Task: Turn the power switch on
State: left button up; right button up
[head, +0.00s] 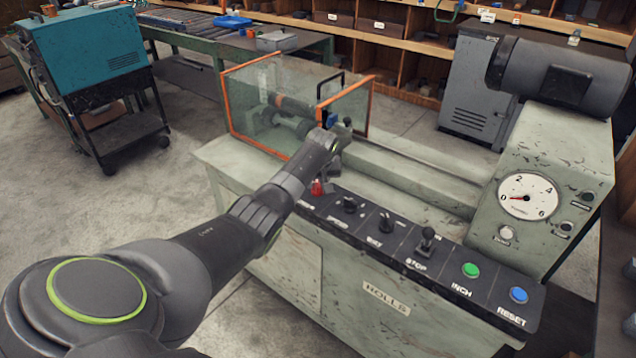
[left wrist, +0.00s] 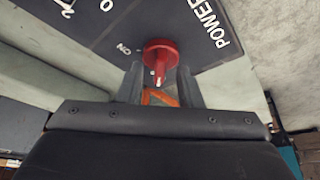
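The power switch is a red round knob (left wrist: 161,55) with a white pointer mark, on a dark panel (left wrist: 95,35) with POWER, ON and 0 labels, in the left wrist view. Its pointer mark faces down in that picture, towards my fingers. In the head view the red knob (head: 316,187) shows at the left end of the control panel, partly hidden by my arm. My left gripper (left wrist: 160,88) is open, with one finger on each side just below the knob in the picture. I cannot tell whether the fingers touch it. My right gripper is out of view.
The panel also carries black levers (head: 428,240), a green INCH button (head: 470,270) and a blue RESET button (head: 519,295). An orange-edged clear guard (head: 345,105) stands behind the switch. A gauge (head: 528,196) reads near 0. A teal cabinet (head: 85,50) is at far left.

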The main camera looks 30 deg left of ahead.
pick_arm(q)
jog(key=shift+f, duration=0.1)
grip_shut()
dwell(0.4)
